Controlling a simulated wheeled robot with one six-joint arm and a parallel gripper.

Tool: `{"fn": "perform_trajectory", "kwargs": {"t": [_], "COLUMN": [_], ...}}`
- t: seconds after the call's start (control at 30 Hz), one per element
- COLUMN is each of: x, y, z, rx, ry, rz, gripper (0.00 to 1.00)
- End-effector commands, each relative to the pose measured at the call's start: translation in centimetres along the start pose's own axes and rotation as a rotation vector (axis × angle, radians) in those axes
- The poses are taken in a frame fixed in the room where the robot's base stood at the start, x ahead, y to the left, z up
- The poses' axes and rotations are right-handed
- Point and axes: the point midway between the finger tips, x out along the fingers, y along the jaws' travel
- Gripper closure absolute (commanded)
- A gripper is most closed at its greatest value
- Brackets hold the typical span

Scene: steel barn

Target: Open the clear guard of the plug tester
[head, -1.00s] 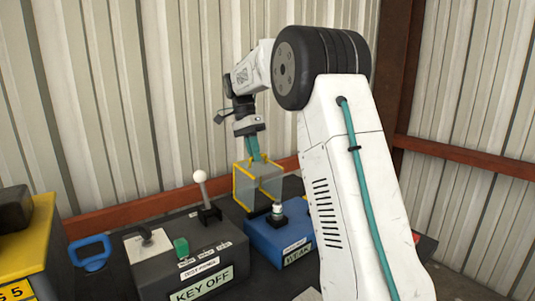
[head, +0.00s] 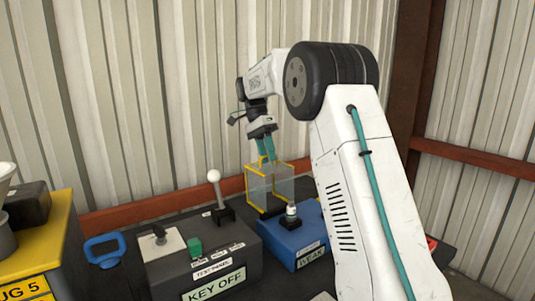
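The plug tester is a blue box (head: 291,241) with a "WEAK" label, right of the picture's middle. A small plug with a pale top (head: 291,211) stands uncovered on it. The clear guard (head: 268,188), a see-through box with yellow edges, stands raised at the tester's back, behind the plug. My gripper (head: 267,157) points down at the guard's top edge. Its two teal fingers show apart, beside a small yellow handle on the guard. I cannot tell whether they touch the handle. My arm hides the tester's right side.
A dark test panel (head: 216,265) reading "KEY OFF" stands left of the tester, with a white-knobbed lever (head: 214,177) and a green button (head: 194,247). A blue handle (head: 104,251) and a yellow box (head: 42,240) are farther left. A corrugated wall (head: 150,100) closes the back.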

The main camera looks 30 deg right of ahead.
Motion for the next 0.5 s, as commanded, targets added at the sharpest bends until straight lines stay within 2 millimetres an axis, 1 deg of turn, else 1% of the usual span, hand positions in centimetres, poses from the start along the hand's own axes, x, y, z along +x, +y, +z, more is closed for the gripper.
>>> {"fn": "perform_trajectory", "kwargs": {"t": [0.17, 0.27, 0.43, 0.5], "x": [-0.3, -1.1, -3.2, -2.9], "y": [0.1, 0.5, 1.6, 2.6], "z": [0.1, 0.0, -0.2, 0.1], "rx": [-0.001, 0.0, 0.002, 0.001], "ry": [0.0, 0.0, 0.0, -0.001], "rz": [-0.001, -0.002, -0.002, 0.0], "gripper": [0.69, 0.69, 0.69, 0.69]}}
